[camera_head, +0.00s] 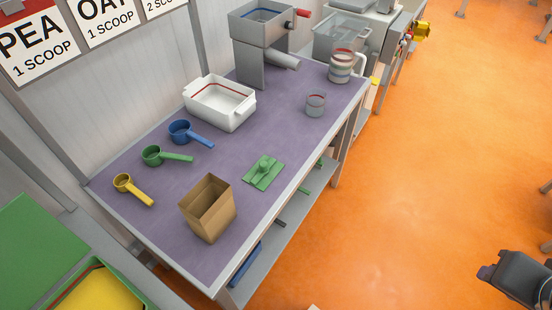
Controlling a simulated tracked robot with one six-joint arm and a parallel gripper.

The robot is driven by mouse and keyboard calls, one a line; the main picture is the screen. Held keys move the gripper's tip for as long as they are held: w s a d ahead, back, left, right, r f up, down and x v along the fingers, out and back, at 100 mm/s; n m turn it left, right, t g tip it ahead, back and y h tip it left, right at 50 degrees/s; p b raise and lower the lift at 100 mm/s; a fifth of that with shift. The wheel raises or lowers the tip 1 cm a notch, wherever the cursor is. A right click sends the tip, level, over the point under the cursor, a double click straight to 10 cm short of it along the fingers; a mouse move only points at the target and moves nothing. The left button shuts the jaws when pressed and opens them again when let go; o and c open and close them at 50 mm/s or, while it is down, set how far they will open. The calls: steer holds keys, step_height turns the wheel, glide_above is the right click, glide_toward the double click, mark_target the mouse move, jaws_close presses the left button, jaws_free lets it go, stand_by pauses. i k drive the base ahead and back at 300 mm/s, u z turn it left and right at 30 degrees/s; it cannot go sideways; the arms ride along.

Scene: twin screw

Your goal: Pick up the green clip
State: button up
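A green flat piece with a raised knob (263,172) lies on the purple table top, right of the brown box. It may be the green clip, but it is too small to be sure. Thin green pieces (306,191) also show at the table's right side, near the lower shelf; I cannot tell what they are. A dark grey part (518,277) at the lower right edge looks like the end of my arm. It is over the orange floor, well apart from the table. Its fingers cannot be made out, nor whether it holds anything.
The purple table (150,222) holds an open brown box (208,208), a yellow scoop (132,190), green scoop (166,156), blue scoop (188,134), white tub (219,103), grey cup (315,105), striped jug (341,67) and grey machine (262,45). The orange floor (430,170) is clear.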

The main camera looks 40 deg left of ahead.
mark_target(262, 174)
steer(key=i, duration=2.15)
steer(key=u, duration=3)
